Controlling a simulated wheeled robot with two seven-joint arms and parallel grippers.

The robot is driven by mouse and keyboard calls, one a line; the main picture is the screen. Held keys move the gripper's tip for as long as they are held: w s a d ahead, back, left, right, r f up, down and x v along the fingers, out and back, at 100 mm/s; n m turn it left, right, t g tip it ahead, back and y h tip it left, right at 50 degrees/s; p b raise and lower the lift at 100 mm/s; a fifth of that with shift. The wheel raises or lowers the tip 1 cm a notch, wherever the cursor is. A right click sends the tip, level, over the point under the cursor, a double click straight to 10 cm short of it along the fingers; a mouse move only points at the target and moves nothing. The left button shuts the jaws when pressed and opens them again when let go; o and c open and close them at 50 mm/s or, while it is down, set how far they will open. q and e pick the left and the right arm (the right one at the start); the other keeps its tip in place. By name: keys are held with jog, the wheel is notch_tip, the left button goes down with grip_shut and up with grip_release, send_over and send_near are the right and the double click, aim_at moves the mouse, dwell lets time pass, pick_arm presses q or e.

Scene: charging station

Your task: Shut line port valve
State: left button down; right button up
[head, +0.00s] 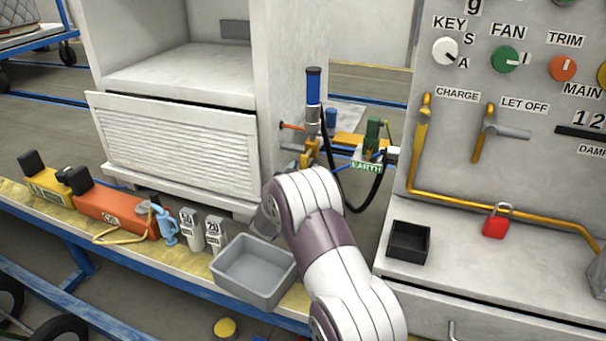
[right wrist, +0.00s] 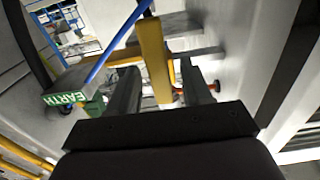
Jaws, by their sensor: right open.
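A yellow lever (right wrist: 153,50), which looks like the line port valve's handle, stands between the fingers of my right gripper (right wrist: 160,90) in the right wrist view. The gripper is open, with a finger on either side of the lever and gaps visible. In the head view the yellow valve (head: 311,153) is on the side of the white cabinet, below a hose fitting with a blue grip (head: 313,86). My right forearm and wrist hide most of the gripper there. My left gripper is not in view.
A green clamp with an EARTH label (head: 367,167) is right of the valve; its label shows in the right wrist view (right wrist: 66,99). A black hose (head: 352,207) hangs nearby. The control panel (head: 470,75) stands right, with a red padlock (head: 495,224) and black tray (head: 408,242) below.

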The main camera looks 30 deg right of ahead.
jog(key=shift+w+d, duration=0.4)
jog(key=shift+d, duration=0.1)
grip_shut()
jog(key=shift+r+n+p, duration=0.1)
jog(key=shift+n+p, duration=0.2)
jog(key=shift+p, duration=0.15)
jog(key=shift+s+d+r+n+p, duration=0.3)
jog(key=shift+s+r+n+p, duration=0.1)
jog(key=shift+n+p, duration=2.4)
jog(key=shift+s+d+r+n+p, duration=0.3)
jog(key=shift+r+n+p, duration=0.1)
jog(key=shift+n+p, duration=2.45)
jog(key=shift+s+d+r+n+p, duration=0.25)
jog(key=shift+s+r+n+p, duration=0.15)
jog(key=shift+n+p, duration=2.4)
jog(key=shift+n, duration=0.45)
grip_release()
